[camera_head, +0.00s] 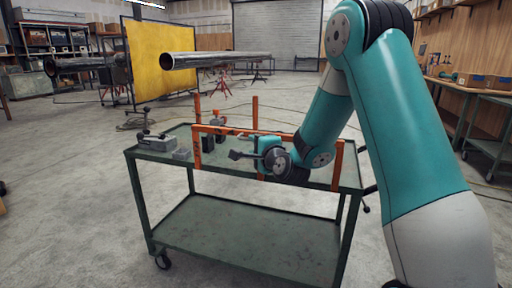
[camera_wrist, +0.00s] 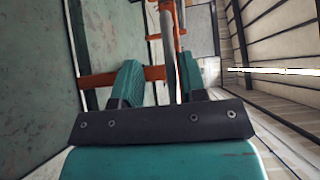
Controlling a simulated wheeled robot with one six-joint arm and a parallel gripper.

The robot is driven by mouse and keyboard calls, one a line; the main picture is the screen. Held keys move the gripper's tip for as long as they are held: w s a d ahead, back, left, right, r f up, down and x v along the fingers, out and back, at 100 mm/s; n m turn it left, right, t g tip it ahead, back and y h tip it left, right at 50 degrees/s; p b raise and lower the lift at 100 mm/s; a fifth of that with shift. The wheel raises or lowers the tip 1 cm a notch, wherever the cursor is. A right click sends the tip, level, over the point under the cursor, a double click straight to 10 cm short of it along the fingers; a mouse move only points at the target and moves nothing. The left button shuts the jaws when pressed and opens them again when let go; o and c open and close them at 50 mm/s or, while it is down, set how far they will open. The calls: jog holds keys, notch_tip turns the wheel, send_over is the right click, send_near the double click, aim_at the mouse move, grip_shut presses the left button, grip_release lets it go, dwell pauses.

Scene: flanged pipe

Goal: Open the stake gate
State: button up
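The stake gate is an orange frame of posts and rails on the green cart (camera_head: 140,165). Its left post (camera_head: 197,150) stands at the cart's front edge, and a rail (camera_head: 225,130) runs right from near it. An orange post (camera_head: 337,165) stands at the right. My gripper (camera_head: 238,155) is beside this frame, over the cart, pointing left. In the wrist view, my gripper's two fingers (camera_wrist: 160,80) are apart, with a grey rod (camera_wrist: 168,55) seen between them. An orange rail (camera_wrist: 97,80) crosses beyond the left finger. I cannot tell whether either finger touches anything.
A grey vise-like block (camera_head: 155,142) and a smaller grey block (camera_head: 182,154) lie at the cart's left end. A long steel pipe (camera_head: 215,60) stands behind the cart. A yellow screen (camera_head: 160,45) is farther back. The floor (camera_head: 85,210) left of the cart is clear.

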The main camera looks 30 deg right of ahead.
jog(key=shift+s, duration=0.1)
jog(key=s+a+b, duration=0.1)
jog(key=s+b, duration=1)
jog(key=shift+s+a+r+b, duration=0.25)
jog(key=shift+s+b, duration=0.1)
jog(key=shift+s, duration=0.05)
dwell(0.3)
